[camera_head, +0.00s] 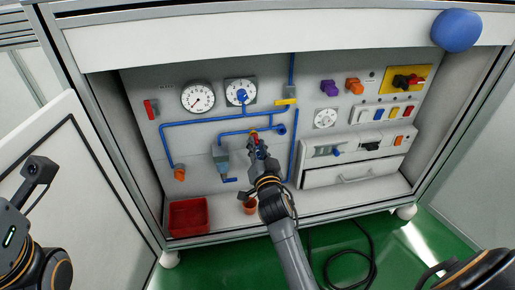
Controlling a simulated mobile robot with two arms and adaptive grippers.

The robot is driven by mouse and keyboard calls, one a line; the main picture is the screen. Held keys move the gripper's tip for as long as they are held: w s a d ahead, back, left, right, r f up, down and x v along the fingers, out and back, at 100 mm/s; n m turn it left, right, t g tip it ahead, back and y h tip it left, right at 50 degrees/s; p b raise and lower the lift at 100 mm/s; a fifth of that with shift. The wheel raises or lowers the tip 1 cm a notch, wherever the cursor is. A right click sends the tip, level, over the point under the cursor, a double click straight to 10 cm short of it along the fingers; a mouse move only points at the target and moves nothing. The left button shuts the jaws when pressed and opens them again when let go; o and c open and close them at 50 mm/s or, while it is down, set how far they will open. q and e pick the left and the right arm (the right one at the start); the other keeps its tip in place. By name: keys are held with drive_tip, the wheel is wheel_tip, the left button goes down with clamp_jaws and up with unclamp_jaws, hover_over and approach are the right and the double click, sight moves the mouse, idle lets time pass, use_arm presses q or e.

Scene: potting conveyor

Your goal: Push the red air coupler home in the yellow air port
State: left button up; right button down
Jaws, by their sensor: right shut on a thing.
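My right gripper (256,145) is in front of the panel, its fingers shut on the red air coupler (255,138), of which only a small bit shows between them. The yellow air port (254,131) shows as a small yellow patch right at the fingertips, at the end of a blue pipe. The coupler is at or very close to the port. The fingers hide the join, so I cannot tell how deep it sits.
Two gauges (198,97) and blue pipes (195,122) are above and left of my gripper. A yellow-handled valve (286,102) is up to the right. A red bin (189,216) and an orange pot (250,207) stand on the cabinet floor. A drawer (352,172) is at right.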

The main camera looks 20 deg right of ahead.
drive_tip(key=shift+w+d, duration=0.1)
drive_tip(key=shift+w, duration=0.25)
drive_tip(key=c, duration=1.1)
unclamp_jaws()
wheel_tip(320, 180, up, 10)
